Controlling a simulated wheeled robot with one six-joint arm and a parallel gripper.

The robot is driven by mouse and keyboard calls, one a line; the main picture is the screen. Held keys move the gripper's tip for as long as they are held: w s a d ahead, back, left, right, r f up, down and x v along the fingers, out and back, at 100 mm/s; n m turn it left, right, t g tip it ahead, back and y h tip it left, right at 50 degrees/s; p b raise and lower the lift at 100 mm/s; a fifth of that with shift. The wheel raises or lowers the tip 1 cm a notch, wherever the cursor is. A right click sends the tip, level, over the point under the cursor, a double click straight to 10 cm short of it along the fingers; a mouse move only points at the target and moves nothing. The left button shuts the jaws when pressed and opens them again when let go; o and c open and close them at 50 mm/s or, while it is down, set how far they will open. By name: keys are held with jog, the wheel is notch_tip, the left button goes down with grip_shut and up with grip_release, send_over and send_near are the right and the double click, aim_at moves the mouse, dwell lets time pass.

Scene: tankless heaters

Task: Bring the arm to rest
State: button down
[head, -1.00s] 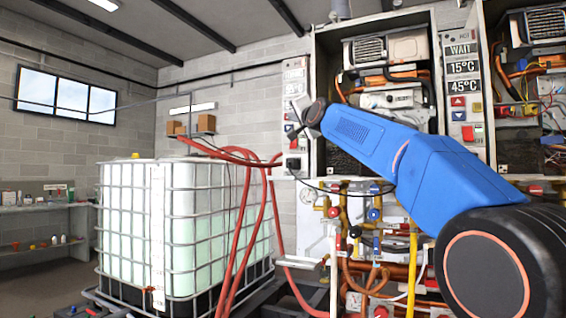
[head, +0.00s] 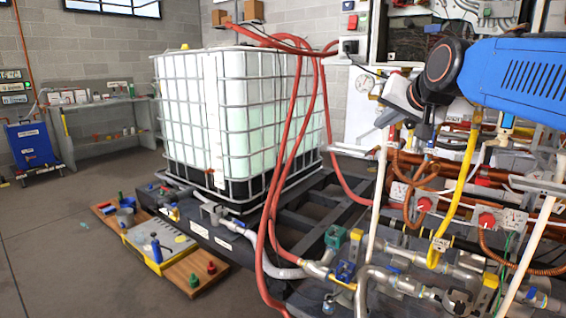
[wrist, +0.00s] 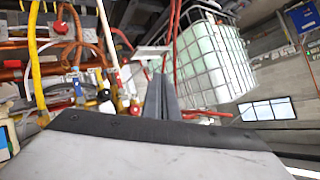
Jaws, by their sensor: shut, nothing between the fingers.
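My arm enters the head view from the right, its blue link (head: 525,75) ending in a dark wrist joint. My gripper (head: 388,118) shows small and partly blurred at the wrist's lower left, in front of the pipework and heater panel. In the wrist view its two grey fingers (wrist: 162,95) stand together in the middle, shut and empty. The rest of the arm is outside the head view.
A caged white water tank (head: 240,115) stands on a dark frame left of my gripper, with red hoses (head: 290,150) beside it. Pipes and valves (head: 430,200) fill the right side below the arm. A board with coloured parts (head: 160,245) lies on the floor. The left floor (head: 60,230) is clear.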

jog(key=s+d+f+n+g, duration=0.2)
jog(key=s+f+g, duration=0.1)
jog(key=s+f, duration=1.2)
jog(key=s+d+f+n+g+h, duration=0.1)
jog(key=s+f+g, duration=0.3)
jog(key=s+f, duration=1.1)
notch_tip(320, 180, down, 4)
jog(key=shift+d+f+n+h, duration=0.2)
jog(key=shift+d+n+h, duration=0.1)
jog(key=shift+d+n, duration=0.3)
